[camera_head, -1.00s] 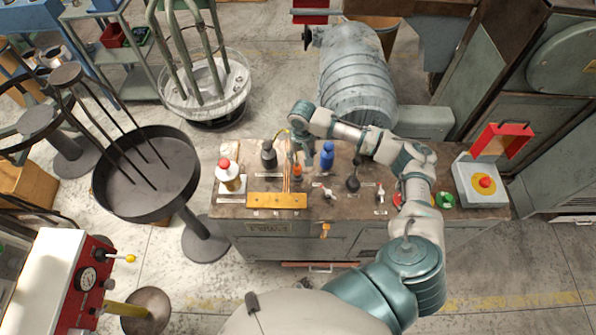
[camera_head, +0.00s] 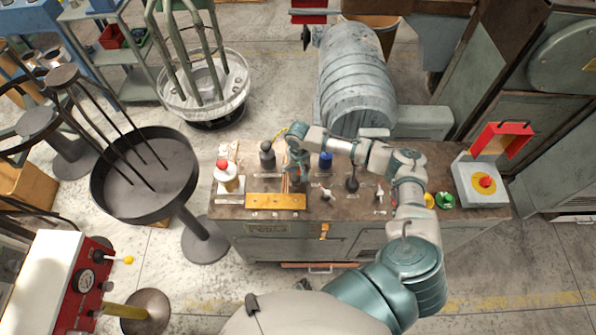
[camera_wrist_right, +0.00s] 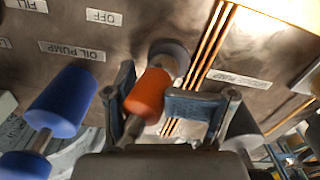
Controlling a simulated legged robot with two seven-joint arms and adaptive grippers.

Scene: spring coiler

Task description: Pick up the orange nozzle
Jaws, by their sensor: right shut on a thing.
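The orange nozzle (camera_wrist_right: 148,95) stands out clearly in the right wrist view, between the two fingers of my right gripper (camera_wrist_right: 158,98). The fingers are shut on it from both sides. A grey round part (camera_wrist_right: 170,57) lies just beyond it, near the bench surface. In the head view my right gripper (camera_head: 297,165) is over the left-middle of the bench, and the arm and gripper largely hide the nozzle there. My left gripper is not in view.
Thin copper rods (camera_wrist_right: 208,45) run beside the nozzle.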

